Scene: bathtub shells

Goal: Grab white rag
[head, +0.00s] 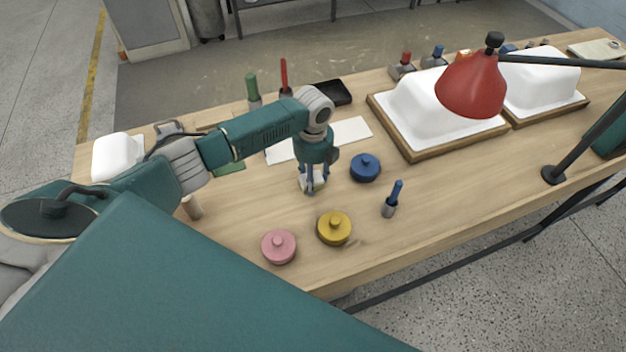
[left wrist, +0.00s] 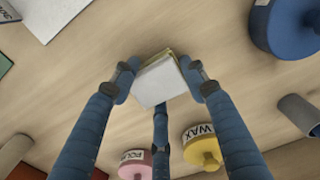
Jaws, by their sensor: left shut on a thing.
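The white rag (left wrist: 158,82), a small folded pad with a yellowish edge, is between the fingers of my left gripper (left wrist: 160,76) in the left wrist view. The gripper is shut on it, with fingers on its left and right sides. In the head view, my left gripper (head: 312,184) points down over the middle of the table, and the rag (head: 315,179) shows partly behind the fingers. I cannot tell whether the rag touches the table. My right gripper is not in view.
A blue tin (head: 365,167), a yellow tin (head: 334,228) and a pink tin (head: 279,246) stand near the gripper. A blue-handled tool (head: 391,200) stands to the right. White tub shells (head: 428,100) on wooden bases and a red lamp (head: 472,85) occupy the right side.

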